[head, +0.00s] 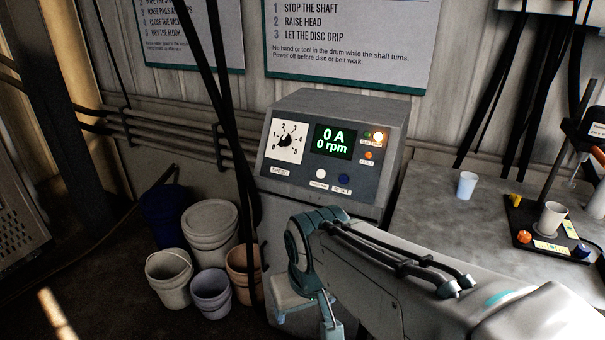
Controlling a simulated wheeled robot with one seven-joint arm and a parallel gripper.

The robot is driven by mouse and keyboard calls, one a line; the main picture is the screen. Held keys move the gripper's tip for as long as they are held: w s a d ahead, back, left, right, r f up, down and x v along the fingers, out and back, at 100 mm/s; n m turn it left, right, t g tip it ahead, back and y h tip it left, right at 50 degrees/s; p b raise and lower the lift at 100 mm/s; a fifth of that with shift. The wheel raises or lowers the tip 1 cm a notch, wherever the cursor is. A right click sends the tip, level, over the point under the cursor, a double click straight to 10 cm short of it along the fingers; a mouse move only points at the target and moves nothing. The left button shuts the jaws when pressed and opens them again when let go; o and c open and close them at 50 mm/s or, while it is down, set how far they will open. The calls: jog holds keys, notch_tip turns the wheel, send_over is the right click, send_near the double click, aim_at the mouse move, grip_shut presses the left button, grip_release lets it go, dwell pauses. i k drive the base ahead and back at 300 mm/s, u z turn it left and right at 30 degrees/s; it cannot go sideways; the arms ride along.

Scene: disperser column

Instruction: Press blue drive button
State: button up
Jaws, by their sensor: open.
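A grey control box (330,145) stands on a cabinet in the middle of the head view. A speed dial (288,141) is at the left, and a display (333,142) reads 0 A and 0 rpm. My arm reaches in from the lower right. My gripper (306,316) is low in front of the cabinet, below the blue button and apart from it. It is open, and its fingertips are partly cut off.
Several buckets, including a white one (169,277), stand on the floor at left. A dark cable (232,130) hangs left of the box. A grey bench (440,215) at right holds a pale cup (467,185) and a black tray (520,222). Signs hang behind.

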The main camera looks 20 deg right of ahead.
aim_at(343, 179)
jog(key=u, duration=0.3)
jog(key=i, duration=0.55)
jog(key=z, duration=1.25)
jog(key=i, duration=0.5)
jog(key=z, duration=0.1)
